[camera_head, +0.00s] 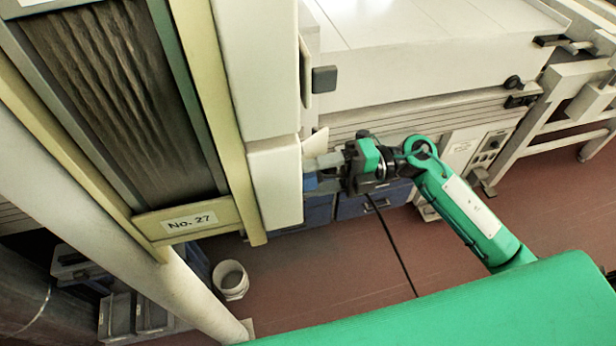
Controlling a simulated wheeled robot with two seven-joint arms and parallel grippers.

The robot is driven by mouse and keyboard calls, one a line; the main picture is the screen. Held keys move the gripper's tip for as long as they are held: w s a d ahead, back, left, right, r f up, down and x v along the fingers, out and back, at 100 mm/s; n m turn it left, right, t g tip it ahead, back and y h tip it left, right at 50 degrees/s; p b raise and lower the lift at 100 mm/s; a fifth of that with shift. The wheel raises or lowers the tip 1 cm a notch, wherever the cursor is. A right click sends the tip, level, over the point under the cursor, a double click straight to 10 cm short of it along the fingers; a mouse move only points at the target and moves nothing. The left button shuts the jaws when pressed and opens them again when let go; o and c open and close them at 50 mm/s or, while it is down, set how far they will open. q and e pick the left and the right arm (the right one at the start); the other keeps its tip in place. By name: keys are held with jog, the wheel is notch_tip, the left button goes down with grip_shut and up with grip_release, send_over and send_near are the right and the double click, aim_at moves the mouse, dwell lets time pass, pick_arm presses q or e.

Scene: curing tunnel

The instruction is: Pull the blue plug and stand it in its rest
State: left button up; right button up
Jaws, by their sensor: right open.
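A small blue piece (310,183), which looks like the blue plug, shows at the right side of a cream box (275,186) on the column. My right gripper (318,168) reaches in from the right with its fingers right at the blue piece. It is open. The fingers hide part of the blue piece, and I cannot tell whether they touch it. I cannot make out the plug's rest. My left gripper is not in view.
A black cable (391,242) hangs below my right wrist. A large cream machine (420,50) stands behind, with blue drawers (357,203) below. The framed panel marked No. 27 (190,222) fills the left. A white bucket (230,279) stands on the red-brown floor (330,270).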

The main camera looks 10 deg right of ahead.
dwell(0.8)
grip_shut()
jog(key=d+b, duration=0.2)
jog(key=d, duration=0.4)
jog(key=shift+b, duration=0.3)
dwell(0.7)
jog(key=shift+w, duration=0.1)
dwell(0.5)
